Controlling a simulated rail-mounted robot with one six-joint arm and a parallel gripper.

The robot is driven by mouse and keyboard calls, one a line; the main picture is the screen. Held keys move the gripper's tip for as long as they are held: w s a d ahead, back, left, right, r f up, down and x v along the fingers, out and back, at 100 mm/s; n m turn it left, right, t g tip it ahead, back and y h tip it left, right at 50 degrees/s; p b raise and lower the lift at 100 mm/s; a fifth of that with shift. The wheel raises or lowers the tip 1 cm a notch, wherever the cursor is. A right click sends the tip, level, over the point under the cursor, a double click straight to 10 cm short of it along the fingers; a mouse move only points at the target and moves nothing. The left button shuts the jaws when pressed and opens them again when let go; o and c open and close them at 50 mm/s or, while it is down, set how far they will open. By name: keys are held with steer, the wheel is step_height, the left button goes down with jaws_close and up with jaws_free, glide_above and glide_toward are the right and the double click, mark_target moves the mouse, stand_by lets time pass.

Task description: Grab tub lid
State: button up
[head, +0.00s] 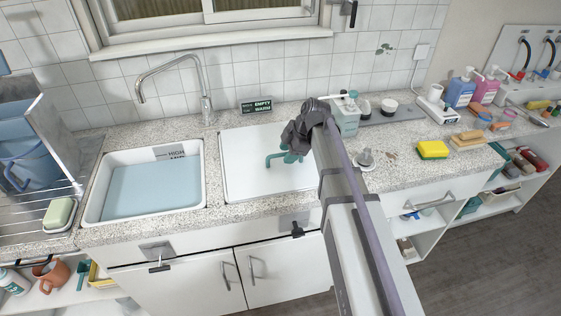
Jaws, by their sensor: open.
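The tub lid (248,176) is a flat white panel lying in the countertop, right of the water-filled basin. A teal handle-like piece (276,158) stands near its middle right. My gripper (291,147) is open, above the right part of the lid and close to the teal piece. My dark wrist and arm cover the lid's right edge. I cannot tell whether the fingers touch the teal piece or are apart from it.
A white basin (94,205) of water is on the left, with a dish rack (52,140) beyond it. A faucet (205,95) and an "EMPTY WARM" sign (256,106) stand behind. Bottles (460,92) and a yellow sponge (433,150) are on the right.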

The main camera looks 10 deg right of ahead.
steer(key=shift+x, duration=0.95)
steer(key=shift+r, duration=0.2)
jaws_close()
